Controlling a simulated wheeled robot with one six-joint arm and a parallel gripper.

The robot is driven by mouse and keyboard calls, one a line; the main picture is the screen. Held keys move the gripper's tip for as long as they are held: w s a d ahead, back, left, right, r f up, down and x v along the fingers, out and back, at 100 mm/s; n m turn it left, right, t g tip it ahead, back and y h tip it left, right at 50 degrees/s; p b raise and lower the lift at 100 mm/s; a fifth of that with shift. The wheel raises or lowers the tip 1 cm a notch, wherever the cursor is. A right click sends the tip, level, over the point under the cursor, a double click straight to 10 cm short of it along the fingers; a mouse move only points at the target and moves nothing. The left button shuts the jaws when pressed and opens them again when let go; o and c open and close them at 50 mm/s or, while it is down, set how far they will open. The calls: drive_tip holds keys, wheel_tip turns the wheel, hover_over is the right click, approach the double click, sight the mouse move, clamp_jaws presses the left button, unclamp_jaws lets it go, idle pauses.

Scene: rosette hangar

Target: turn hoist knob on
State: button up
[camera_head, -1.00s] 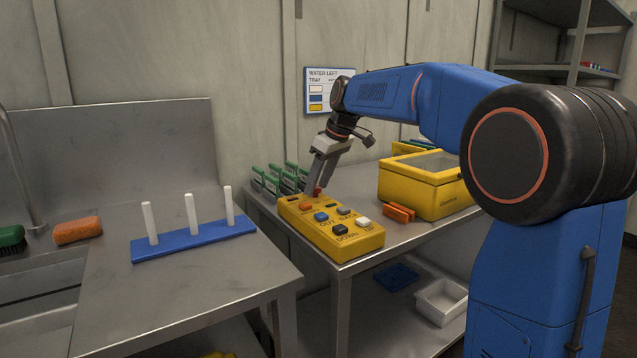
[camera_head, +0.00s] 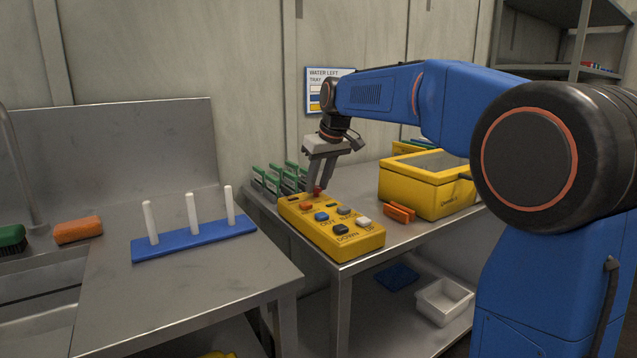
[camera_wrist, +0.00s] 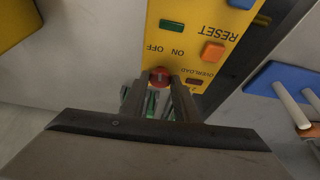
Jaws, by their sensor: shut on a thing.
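The yellow hoist control box (camera_head: 357,240) lies on the metal table, with several coloured buttons on its top. Its red knob (camera_head: 317,191) is at the far end of the box; in the wrist view the red knob (camera_wrist: 159,75) sits by the ON and OFF labels, with a pale mark on its top. My gripper (camera_head: 316,187) points down over that end, and its fingers (camera_wrist: 168,82) are shut on the red knob. The fingers hide the knob's sides. The knob's exact setting cannot be told.
A yellow case (camera_head: 425,190) and orange blocks (camera_head: 399,213) stand right of the box. Green-topped items in a rack (camera_head: 268,180) are behind it. A blue base with white pegs (camera_head: 196,240) is on the left counter, with a gap between counter and table.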

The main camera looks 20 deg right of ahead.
drive_tip(key=m, duration=0.1)
drive_tip(key=m+h, duration=0.1)
drive_tip(key=m, duration=0.2)
drive_tip(key=shift+a+h, duration=0.25)
drive_tip(key=shift+h, duration=0.15)
drive_tip(key=shift+a+m+h, duration=0.1)
drive_tip(key=shift+m+h, duration=0.5)
drive_tip(key=shift+m, duration=1.5)
drive_tip(key=o, duration=1.1)
drive_tip(key=shift+c, duration=0.2)
drive_tip(key=v, duration=1.7)
drive_tip(key=shift+r, duration=0.2)
drive_tip(key=shift+s+a, duration=0.1)
drive_tip(key=shift+a, duration=0.05)
